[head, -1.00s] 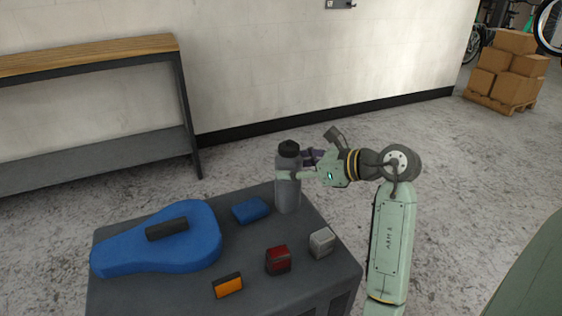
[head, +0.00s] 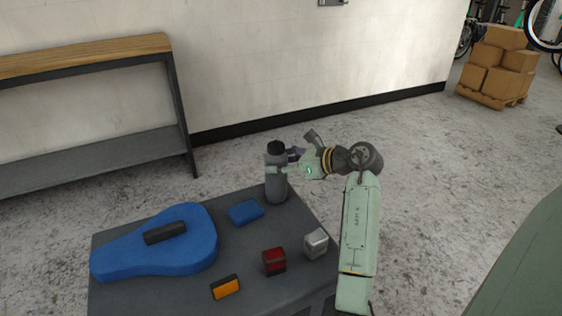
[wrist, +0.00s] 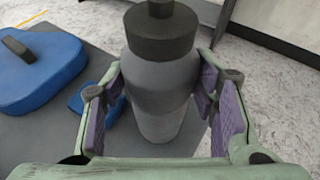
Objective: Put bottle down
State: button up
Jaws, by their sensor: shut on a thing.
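The grey bottle (head: 276,187) with a black cap stands upright at the back right corner of the dark grey table (head: 190,276). I cannot tell for sure whether its base touches the top. My gripper (head: 279,168) reaches in from the right and is shut on the bottle's upper body.
A wooden-topped bench (head: 85,55) stands behind left. Boxes (head: 497,65) are stacked far right.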

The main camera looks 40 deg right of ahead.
jog(key=shift+f, duration=0.1)
jog(key=shift+f, duration=0.15)
jog(key=o, duration=1.5)
jog(key=shift+r, duration=0.3)
jog(key=shift+s+d, duration=0.15)
jog(key=shift+s, duration=0.2)
jog(key=b+v, duration=0.2)
jog(key=v, duration=0.9)
jog(key=shift+s+r, duration=0.1)
jog(key=shift+r, duration=0.1)
